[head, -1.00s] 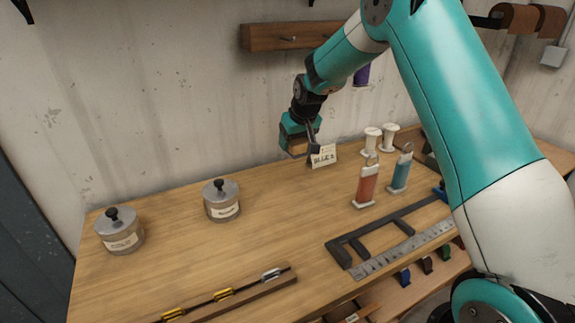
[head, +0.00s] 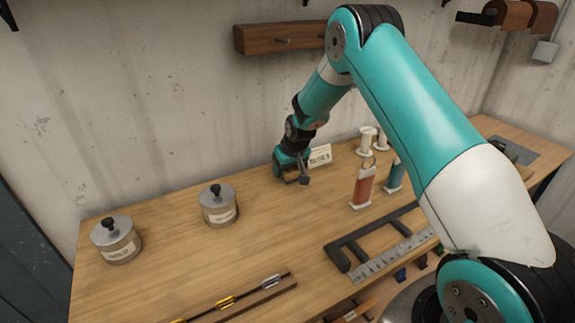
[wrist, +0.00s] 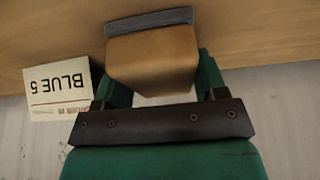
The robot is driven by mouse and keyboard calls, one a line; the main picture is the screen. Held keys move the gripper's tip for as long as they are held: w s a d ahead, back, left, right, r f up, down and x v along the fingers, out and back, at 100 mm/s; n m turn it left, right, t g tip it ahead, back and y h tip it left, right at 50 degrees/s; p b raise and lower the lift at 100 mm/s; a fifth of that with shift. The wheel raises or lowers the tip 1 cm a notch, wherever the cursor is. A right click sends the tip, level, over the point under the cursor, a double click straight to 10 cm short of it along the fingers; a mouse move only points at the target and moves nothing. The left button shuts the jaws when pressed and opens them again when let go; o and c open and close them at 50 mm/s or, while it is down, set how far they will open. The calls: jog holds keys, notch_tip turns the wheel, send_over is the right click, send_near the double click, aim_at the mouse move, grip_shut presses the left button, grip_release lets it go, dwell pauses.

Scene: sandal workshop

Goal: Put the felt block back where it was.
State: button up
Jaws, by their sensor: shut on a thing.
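My gripper (head: 292,180) is low over the far part of the workbench, beside the card reading "BLUE 5" (head: 320,156). In the wrist view my gripper (wrist: 152,88) is shut on the felt block (wrist: 151,58), a tan block with a grey felt layer at its far end. The felt side faces the wooden bench top. I cannot tell whether it touches the wood. The card also shows in the wrist view (wrist: 58,90), upside down, just left of the gripper. In the head view the block is mostly hidden by the gripper.
A red-orange tool (head: 364,185) and white spools (head: 367,141) stand to the right. Two lidded jars (head: 218,206) (head: 116,241) stand to the left. A dark frame (head: 345,250) and a steel ruler (head: 385,262) lie in front. The bench between jar and gripper is clear.

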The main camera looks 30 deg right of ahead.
jog(key=o, duration=0.9)
jog(key=shift+c, duration=0.2)
jog(key=shift+s+r, duration=0.1)
jog(key=shift+r, duration=0.2)
jog(key=b+v, duration=0.2)
jog(key=v, duration=0.9)
jog(key=s+a+r+n+y, duration=0.2)
jog(key=s+a+r, duration=0.5)
jog(key=s+a, duration=0.3)
jog(key=s+a+r+n+g+y, duration=0.1)
jog(key=s+a, duration=0.4)
jog(key=s, duration=0.8)
jog(key=s+a+r+n+g+y, duration=0.1)
jog(key=s+a+r+n+g, duration=0.2)
jog(key=s, duration=0.9)
jog(key=a+n, duration=0.1)
jog(key=a, duration=0.2)
jog(key=shift+s+r+g, duration=0.25)
jog(key=shift+s+g, duration=0.05)
jog(key=shift+s, duration=0.05)
